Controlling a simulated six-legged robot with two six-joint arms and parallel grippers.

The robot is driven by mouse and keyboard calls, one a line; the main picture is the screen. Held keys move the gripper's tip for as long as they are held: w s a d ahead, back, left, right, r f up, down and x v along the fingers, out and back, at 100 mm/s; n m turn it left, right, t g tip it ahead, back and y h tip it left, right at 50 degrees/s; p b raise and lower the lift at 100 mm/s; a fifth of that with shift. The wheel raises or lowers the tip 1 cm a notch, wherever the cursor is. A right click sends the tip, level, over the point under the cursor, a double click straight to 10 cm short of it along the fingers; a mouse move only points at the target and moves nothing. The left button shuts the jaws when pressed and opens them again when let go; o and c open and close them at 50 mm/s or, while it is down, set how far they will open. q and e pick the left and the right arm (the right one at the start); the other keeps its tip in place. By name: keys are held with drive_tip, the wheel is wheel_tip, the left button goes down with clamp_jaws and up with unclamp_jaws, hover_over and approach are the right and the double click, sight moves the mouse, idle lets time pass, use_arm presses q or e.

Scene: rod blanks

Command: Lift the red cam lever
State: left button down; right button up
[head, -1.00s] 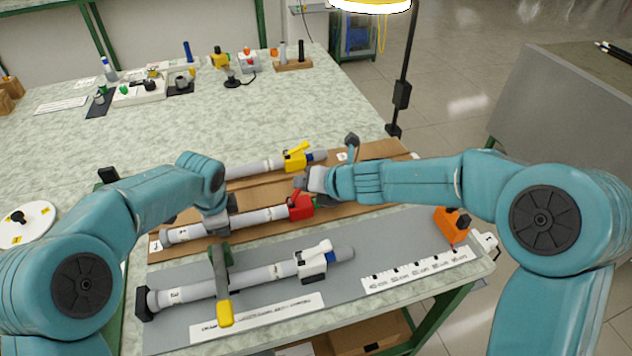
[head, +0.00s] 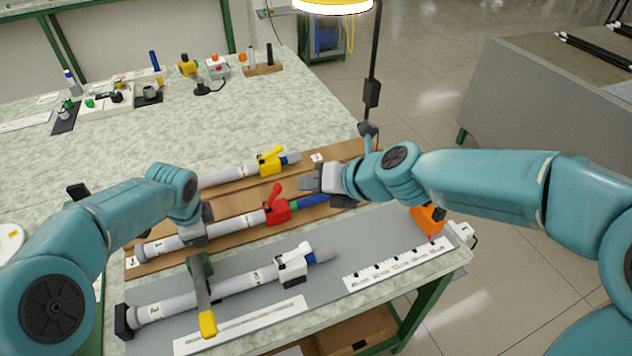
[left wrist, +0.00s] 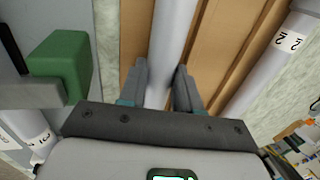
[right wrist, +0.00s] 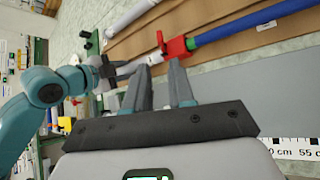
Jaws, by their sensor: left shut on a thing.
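The red cam lever (head: 276,190) stands tilted up from its red clamp (head: 277,210) on the middle rod. The clamp also shows in the right wrist view (right wrist: 175,48), with the lever sticking out from it. A green band and blue rod (head: 314,200) extend from the clamp. My left gripper (head: 195,234) is shut on the middle rod's grey tube (head: 232,228); its fingers flank the tube in the left wrist view (left wrist: 162,82). My right gripper (head: 304,184) is open and empty, right of the lever and apart from it; its spread fingers show in the right wrist view (right wrist: 160,72).
A rod with a yellow clamp (head: 270,162) lies behind, and one with a white clamp (head: 293,268) in front. An orange block (head: 428,219) and a ruler (head: 398,263) are at right.

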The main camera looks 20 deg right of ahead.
sight(281, 187)
drive_tip(key=shift+o, duration=1.4)
drive_tip(key=w+d+r+m+g, duration=0.1)
drive_tip(key=w+r+m+g, duration=0.1)
drive_tip(key=m, duration=1.5)
drive_tip(key=w+d+r+m+g, duration=0.1)
drive_tip(key=w+r+m+g, duration=0.1)
drive_tip(key=m, duration=1.5)
drive_tip(key=shift+m+g+y, duration=0.3)
drive_tip(key=shift+y, duration=0.1)
drive_tip(key=x, duration=1.3)
drive_tip(key=shift+s+f, duration=0.1)
